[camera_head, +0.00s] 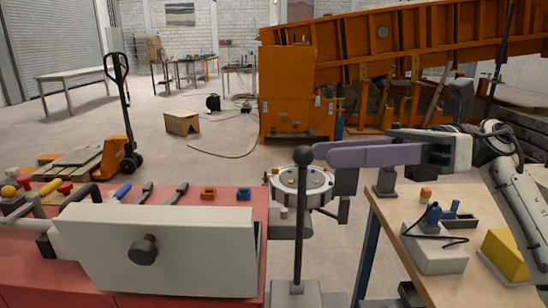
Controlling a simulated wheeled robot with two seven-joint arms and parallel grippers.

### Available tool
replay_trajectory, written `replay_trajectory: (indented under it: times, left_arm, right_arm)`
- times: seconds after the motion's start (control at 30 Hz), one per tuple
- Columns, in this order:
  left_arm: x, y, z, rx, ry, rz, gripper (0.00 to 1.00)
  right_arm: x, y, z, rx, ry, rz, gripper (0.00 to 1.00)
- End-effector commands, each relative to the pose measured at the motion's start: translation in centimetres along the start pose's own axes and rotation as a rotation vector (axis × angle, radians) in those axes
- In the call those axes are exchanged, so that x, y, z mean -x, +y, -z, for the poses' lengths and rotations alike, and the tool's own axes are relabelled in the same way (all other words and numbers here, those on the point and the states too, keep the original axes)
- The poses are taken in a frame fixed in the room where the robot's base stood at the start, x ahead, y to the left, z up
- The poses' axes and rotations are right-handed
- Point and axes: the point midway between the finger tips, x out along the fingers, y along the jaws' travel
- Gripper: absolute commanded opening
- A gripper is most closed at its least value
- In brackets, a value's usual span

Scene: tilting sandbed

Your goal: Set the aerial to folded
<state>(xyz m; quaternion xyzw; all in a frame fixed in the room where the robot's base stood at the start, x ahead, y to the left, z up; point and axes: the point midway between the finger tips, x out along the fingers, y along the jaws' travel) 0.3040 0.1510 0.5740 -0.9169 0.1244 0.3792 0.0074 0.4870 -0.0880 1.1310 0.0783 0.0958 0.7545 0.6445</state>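A dark upright rod with a round ball on top (300,215), which I take to be the aerial, rises from a grey base (294,295) at the bottom middle. It stands straight up. My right gripper (319,153) comes in from the right with its purple fingers level and their tips just right of the rod's ball. The fingers overlap in this view, so their gap and any contact with the ball cannot be made out. My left gripper is not in view.
A red bench (190,197) with a large pale panel (155,245) and small tools fills the left. A wooden table (400,215) with a grey box and a yellow block (504,255) stands at right. A round grey device (300,183) stands behind the rod. The orange sandbed (285,90) is beyond.

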Motion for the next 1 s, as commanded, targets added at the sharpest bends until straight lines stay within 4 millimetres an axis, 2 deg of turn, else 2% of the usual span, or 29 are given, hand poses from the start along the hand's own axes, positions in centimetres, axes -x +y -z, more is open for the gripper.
replay_trajectory:
  times: [0.3,0.5,0.67,0.9,1.0]
  left_arm:
    - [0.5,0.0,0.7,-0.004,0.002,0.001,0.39]
    - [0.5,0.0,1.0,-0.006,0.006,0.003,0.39]
    - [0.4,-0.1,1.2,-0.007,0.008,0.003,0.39]
    - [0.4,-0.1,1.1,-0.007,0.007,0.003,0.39]
    - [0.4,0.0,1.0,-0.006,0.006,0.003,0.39]
  right_arm:
    - [-5.9,0.1,-0.1,-0.003,-0.004,-0.005,0.39]
    - [-8.5,0.1,-0.1,-0.005,-0.005,-0.004,0.39]
    - [-9.2,0.1,-0.1,-0.006,-0.006,-0.001,0.39]
    - [-9.3,0.1,0.0,-0.006,-0.006,-0.001,0.39]
    - [-9.3,0.1,0.0,-0.006,-0.006,-0.001,0.22]
